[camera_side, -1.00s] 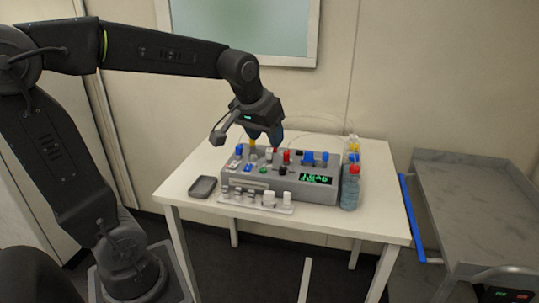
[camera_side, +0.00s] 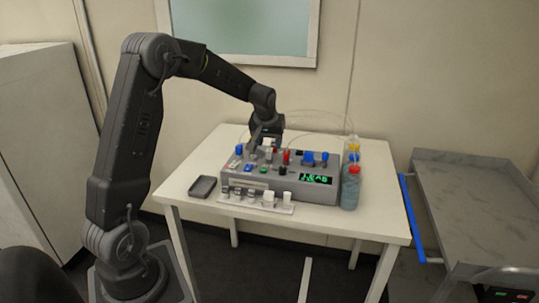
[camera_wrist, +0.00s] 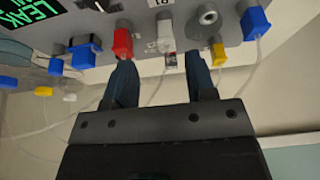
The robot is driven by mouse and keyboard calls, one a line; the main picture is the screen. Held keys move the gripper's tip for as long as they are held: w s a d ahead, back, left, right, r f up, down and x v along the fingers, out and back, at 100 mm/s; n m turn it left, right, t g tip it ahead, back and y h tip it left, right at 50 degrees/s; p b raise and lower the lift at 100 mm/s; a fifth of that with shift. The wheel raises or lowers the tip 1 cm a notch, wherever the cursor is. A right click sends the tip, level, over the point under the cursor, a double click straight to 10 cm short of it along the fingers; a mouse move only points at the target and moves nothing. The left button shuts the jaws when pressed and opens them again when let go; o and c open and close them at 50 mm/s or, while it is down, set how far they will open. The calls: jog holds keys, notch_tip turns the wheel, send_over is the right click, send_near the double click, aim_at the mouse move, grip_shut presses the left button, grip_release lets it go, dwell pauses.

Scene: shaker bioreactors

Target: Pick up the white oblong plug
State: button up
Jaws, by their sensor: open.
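The white oblong plug (camera_wrist: 165,34) is on the panel of the grey device, between a red plug (camera_wrist: 122,42) and a grey round socket (camera_wrist: 208,16) in the wrist view. My gripper (camera_wrist: 160,72) is open and empty. Its two dark fingers point at the panel, one towards the red plug and the other below the socket. The white plug lies ahead of the gap between the fingertips, apart from both. In the side view my wrist is at the back of the grey device (camera_side: 235,181), and the fingertips cannot be made out.
A yellow plug (camera_wrist: 218,55) and a blue plug (camera_wrist: 256,22) are close to the right finger in the wrist view. Thin tubes trail behind the panel. Bottles (camera_side: 350,190) stand at the device's right. A dark tray (camera_side: 202,187) lies on the white table (camera_side: 330,222) at left.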

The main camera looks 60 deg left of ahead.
aim_at(269, 150)
jog(key=shift+a+x, duration=0.2)
jog(key=shift+x, duration=1.3)
jog(key=shift+a+x, duration=0.2)
jog(key=shift+x, duration=1.3)
jog(key=shift+s+r, duration=0.1)
jog(key=shift+s, duration=0.05)
jog(key=shift+c, duration=0.2)
grip_shut()
